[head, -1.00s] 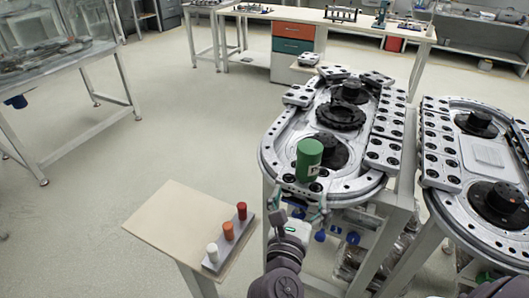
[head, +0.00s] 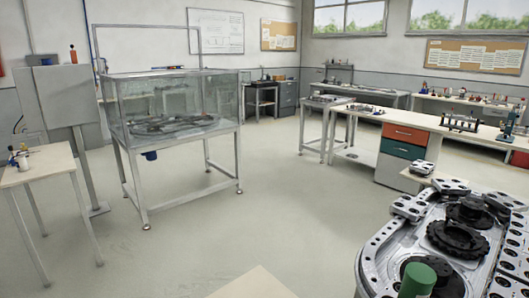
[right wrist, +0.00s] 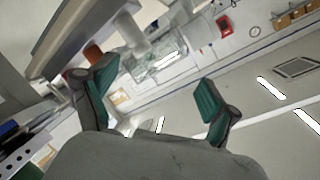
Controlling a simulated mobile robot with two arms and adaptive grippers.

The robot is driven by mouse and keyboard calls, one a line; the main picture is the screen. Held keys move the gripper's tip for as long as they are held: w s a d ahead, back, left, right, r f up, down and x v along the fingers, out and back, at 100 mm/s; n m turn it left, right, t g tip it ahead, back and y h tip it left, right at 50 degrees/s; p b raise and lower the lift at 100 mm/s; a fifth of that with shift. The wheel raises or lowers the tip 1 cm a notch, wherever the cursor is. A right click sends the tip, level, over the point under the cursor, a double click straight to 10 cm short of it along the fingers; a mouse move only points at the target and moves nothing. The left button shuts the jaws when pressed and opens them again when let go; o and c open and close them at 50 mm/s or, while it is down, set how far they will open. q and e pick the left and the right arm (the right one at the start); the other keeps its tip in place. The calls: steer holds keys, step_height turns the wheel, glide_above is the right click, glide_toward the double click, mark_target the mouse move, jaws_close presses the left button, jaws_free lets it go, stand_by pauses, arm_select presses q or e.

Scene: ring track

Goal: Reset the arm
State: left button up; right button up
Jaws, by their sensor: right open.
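My right gripper (right wrist: 155,95) shows in the right wrist view, with its two green-padded fingers spread wide apart and nothing between them. That view is tilted and takes in walls, ceiling lights and a glass case in the distance. No gripper or arm shows in the head view now, so my left gripper is out of sight. A green cylinder (head: 417,279) stands at the near end of the ring track (head: 374,262), cut off by the bottom edge of the head view.
A pale small table top (head: 255,285) shows at the bottom edge. A glass tank (head: 175,108) on a metal frame stands at the left, with a small table (head: 38,165) beside it. A workbench with drawers (head: 403,141) stands at the back right. The floor between is clear.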

steer(key=s+d+f+n+g+h, duration=0.5)
steer(key=s+d+f+g+h, duration=0.4)
steer(key=s+d+f, duration=0.5)
step_height(320, 180, down, 26)
steer(key=g, duration=0.1)
steer(key=s+d+f+g, duration=0.1)
steer(key=s+d+f, duration=0.2)
steer(key=s+f, duration=1.3)
steer(key=shift+s+f+n+g, duration=0.3)
steer(key=shift+s+f+g, duration=0.1)
steer(key=shift+f, duration=0.25)
